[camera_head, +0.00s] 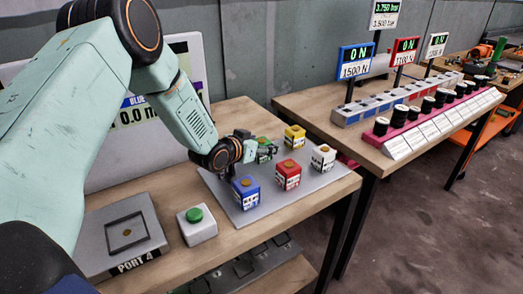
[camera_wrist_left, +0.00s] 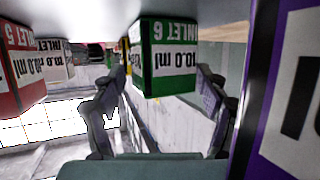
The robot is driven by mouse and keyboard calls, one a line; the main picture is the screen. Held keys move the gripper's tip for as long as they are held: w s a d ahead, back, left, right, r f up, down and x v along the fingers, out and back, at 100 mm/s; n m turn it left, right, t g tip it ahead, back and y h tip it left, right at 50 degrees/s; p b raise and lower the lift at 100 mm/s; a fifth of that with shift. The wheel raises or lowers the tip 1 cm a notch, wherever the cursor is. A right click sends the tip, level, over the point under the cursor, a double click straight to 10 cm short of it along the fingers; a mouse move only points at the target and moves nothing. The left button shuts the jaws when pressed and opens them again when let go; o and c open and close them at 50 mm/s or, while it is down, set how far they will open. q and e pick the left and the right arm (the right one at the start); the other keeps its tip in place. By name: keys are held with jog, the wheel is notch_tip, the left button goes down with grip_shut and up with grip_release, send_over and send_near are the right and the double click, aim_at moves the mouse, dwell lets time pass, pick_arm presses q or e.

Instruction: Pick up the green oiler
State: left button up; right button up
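The green oiler (camera_head: 265,152) is a small green block with a brass-coloured top, on the grey plate (camera_head: 318,172). My left gripper (camera_head: 250,152) is at its left side and partly hides it in the head view. In the left wrist view, which is upside down, the green oiler (camera_wrist_left: 166,60) has a white label reading 10.0 ml and INLET 6. It sits between the two spread fingers of my left gripper (camera_wrist_left: 158,85), with a gap seen at the right finger. Contact at the left finger cannot be told. My right gripper is not in view.
Blue (camera_head: 246,193), red (camera_head: 288,174), white (camera_head: 322,157) and yellow (camera_head: 295,137) blocks stand close around it. The blue block (camera_wrist_left: 285,90) is very near the gripper. A green button box (camera_head: 197,226) and PORT 4 base (camera_head: 125,238) are at the front left.

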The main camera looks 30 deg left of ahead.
pick_arm(q)
jog(key=shift+c, duration=1.4)
jog(key=c, duration=0.7)
